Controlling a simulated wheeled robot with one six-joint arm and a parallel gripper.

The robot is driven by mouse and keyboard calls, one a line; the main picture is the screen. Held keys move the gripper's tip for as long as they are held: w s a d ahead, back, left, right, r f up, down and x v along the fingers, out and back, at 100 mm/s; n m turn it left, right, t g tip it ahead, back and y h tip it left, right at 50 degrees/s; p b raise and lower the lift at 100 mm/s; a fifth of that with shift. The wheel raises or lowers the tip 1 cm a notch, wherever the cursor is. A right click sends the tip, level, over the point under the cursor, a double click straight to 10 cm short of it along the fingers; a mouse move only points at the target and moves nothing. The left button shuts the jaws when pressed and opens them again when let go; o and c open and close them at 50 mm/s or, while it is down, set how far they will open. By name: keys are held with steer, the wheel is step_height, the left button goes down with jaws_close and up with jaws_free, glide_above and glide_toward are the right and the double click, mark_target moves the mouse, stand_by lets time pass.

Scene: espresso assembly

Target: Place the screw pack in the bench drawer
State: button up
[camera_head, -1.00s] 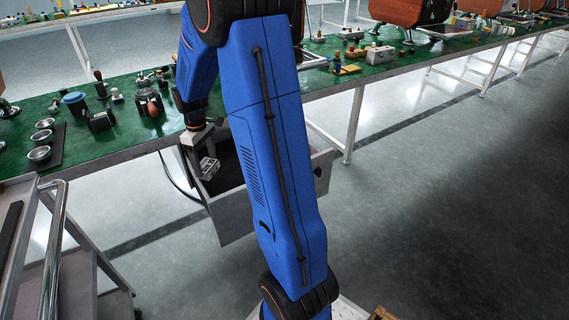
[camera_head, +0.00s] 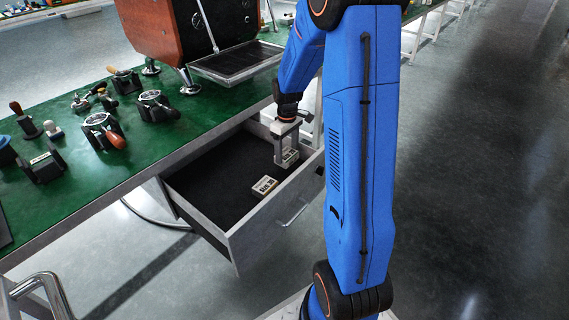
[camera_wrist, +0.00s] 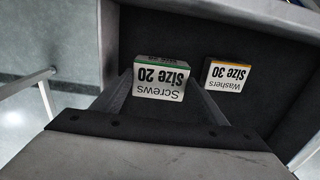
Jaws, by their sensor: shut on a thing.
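The screw pack, a small white box with a green edge, reads "Screws Size 20" upside down in the wrist view (camera_wrist: 159,80). My gripper (camera_head: 284,160) is shut on it, one finger on each side. In the head view, the held screw pack (camera_head: 291,157) is within the open bench drawer (camera_head: 262,228), towards its right end. The drawer is pulled out from under the green bench and has a dark floor. I cannot tell whether the pack touches that floor.
A white washers pack (camera_head: 264,187) with a yellow edge lies in the drawer; it reads "Washers Size 30" in the wrist view (camera_wrist: 228,77), right of the screw pack. The drawer's left part is clear. An espresso machine (camera_head: 172,28) and several tools stand on the bench (camera_head: 175,135).

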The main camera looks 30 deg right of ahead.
steer(key=shift+s+d+f, duration=0.1)
steer(key=shift+d+f, duration=0.05)
steer(key=shift+f, duration=0.35)
steer(key=shift+d+f, duration=0.15)
steer(key=shift+f, duration=1.85)
steer(key=o, duration=1.2)
steer(key=shift+a+f, duration=0.1)
steer(key=shift+f, duration=0.05)
steer(key=shift+o, duration=0.2)
